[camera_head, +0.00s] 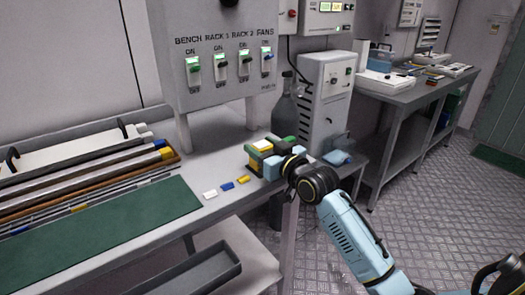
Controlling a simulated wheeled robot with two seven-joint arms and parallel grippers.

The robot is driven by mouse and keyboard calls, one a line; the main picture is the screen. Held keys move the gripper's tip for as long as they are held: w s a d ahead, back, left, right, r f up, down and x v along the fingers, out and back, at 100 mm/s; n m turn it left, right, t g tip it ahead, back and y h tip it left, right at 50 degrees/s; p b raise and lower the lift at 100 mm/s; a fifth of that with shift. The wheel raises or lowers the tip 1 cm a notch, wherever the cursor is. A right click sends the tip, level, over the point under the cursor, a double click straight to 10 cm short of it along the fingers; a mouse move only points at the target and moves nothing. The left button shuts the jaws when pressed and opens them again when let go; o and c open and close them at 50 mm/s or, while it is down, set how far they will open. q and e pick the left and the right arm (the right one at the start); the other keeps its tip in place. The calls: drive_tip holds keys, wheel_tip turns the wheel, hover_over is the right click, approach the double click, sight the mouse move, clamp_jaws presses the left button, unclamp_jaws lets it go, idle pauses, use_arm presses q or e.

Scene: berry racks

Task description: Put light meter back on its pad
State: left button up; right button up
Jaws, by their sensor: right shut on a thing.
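My right gripper (268,161) reaches in from the lower right to the bench's right part. It is shut on a small yellow block-like thing with a white top (262,145), which looks like the light meter. The gripper's blue fingers hide part of it. I cannot tell whether it touches the bench top or is held just above it. A green patch (275,138) shows just behind it, but I cannot tell whether that is the pad. My left gripper is not in view.
The grey bench (225,165) carries a green mat (100,235) and a rack of long bars (90,180). White (210,194), blue (227,186) and yellow (243,179) pieces lie near the front edge. A switch panel (220,62) stands behind. A blue thing (337,157) lies right of the gripper.

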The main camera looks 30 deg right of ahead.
idle(0.3)
drive_tip(key=o, duration=1.1)
drive_tip(key=shift+f, duration=0.1)
drive_tip(key=shift+o, duration=0.2)
